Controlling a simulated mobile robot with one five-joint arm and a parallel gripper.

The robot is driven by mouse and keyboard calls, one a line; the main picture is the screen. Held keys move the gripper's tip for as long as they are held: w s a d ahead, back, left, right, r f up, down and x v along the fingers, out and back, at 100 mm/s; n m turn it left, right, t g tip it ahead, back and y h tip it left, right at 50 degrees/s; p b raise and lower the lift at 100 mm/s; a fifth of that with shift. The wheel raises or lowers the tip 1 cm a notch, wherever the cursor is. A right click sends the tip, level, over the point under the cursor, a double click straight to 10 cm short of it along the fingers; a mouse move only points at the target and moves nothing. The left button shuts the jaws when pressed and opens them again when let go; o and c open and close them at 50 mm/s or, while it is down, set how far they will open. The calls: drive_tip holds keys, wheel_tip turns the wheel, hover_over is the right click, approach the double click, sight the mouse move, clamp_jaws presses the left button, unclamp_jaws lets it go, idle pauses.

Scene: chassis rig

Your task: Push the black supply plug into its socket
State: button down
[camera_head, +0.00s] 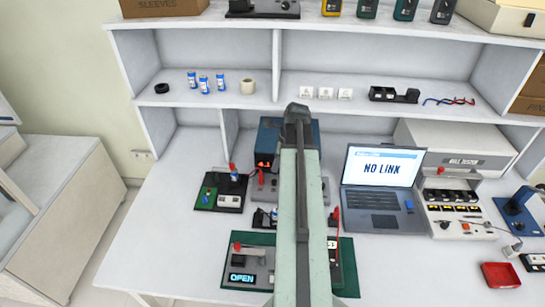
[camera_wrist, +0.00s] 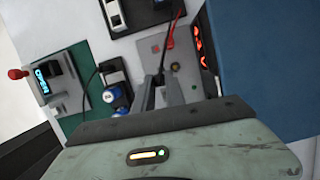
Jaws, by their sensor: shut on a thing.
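My gripper (camera_wrist: 160,82) is at the middle of the wrist view, its dark fingers shut on the black supply plug (camera_wrist: 160,79). Only a little of the plug shows between the fingers. A black cable (camera_wrist: 172,32) runs upward from about there. The fingers are in front of the grey front panel (camera_wrist: 150,45) of the blue supply box (camera_wrist: 255,65), which also shows in the head view (camera_head: 268,137). The socket is not clearly visible, and I cannot tell whether the plug touches it. In the head view my arm hides the gripper and plug.
A green board (camera_head: 238,283) with a lit OPEN display and red lever stands at the front. A laptop (camera_head: 380,185) reading NO LINK stands to the right. A small socket board (camera_head: 230,200) is left of my arm. The left bench top is clear.

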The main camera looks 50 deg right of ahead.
drive_tip(key=shift+w+d+r+n, duration=0.15)
drive_tip(key=shift+w+d+n, duration=0.15)
drive_tip(key=shift+w+d, duration=0.9)
drive_tip(key=shift+a, duration=0.1)
wheel_tip(320, 180, down, 6)
drive_tip(key=b, duration=0.5)
drive_tip(key=shift+b, duration=0.35)
drive_tip(key=shift+f+b, duration=1.35)
drive_tip(key=shift+b, duration=0.05)
drive_tip(key=c, duration=1.3)
unclamp_jaws()
drive_tip(key=shift+r, duration=0.1)
